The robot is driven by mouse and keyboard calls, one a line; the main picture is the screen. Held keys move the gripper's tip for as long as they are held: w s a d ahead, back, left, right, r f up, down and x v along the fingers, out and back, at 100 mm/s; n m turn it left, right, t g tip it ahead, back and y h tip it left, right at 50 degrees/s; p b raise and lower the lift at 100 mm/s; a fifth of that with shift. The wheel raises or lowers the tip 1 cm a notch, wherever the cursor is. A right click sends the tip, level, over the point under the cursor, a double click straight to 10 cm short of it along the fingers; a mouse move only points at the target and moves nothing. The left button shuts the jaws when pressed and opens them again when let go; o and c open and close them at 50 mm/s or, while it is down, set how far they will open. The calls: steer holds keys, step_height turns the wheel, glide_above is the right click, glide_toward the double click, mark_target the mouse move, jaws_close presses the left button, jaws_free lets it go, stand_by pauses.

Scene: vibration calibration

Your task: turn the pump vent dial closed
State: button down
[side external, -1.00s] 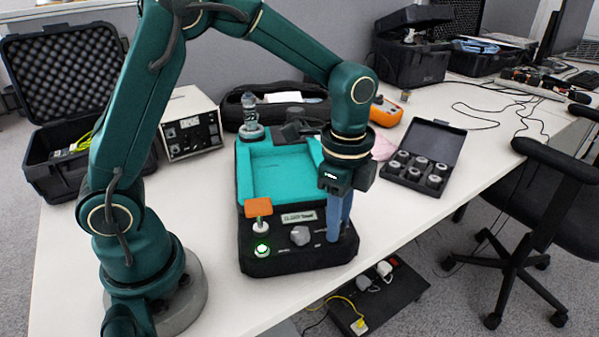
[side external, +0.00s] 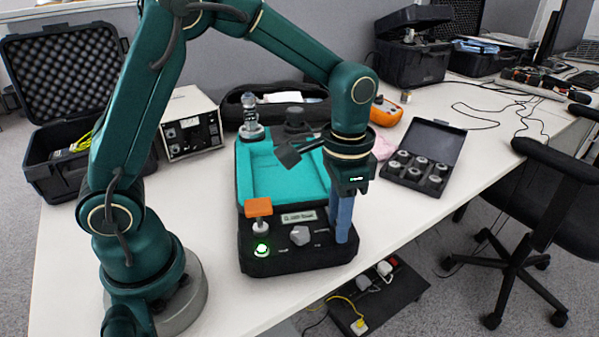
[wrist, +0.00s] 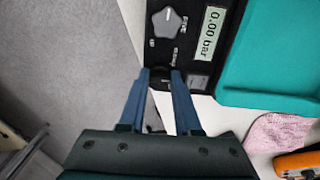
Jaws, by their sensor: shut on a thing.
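The pump (side external: 300,262) is a black unit with a teal recessed top, standing near the table's front edge. My gripper (side external: 343,240) points down at the right end of its front panel. In the wrist view, the blue fingers of my gripper (wrist: 161,74) are shut on a small dark dial (wrist: 161,71), taken to be the vent dial. The fingers hide most of it, and I cannot read its setting. The display (wrist: 211,33) reads 0.00 bar.
Left of my fingers are a grey knob (side external: 299,235), a green-lit button (side external: 261,249) and an orange-topped part (side external: 258,207). An open case of weights (side external: 424,158) lies to the right. A white instrument (side external: 190,125) stands at the left. The front right table is clear.

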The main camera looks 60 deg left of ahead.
steer(key=n, duration=0.4)
steer(key=shift+r+n, duration=0.1)
steer(key=shift+n, duration=2.2)
steer(key=shift+w, duration=0.1)
steer(key=c, duration=0.6)
jaws_free()
steer(key=shift+r, duration=2.55)
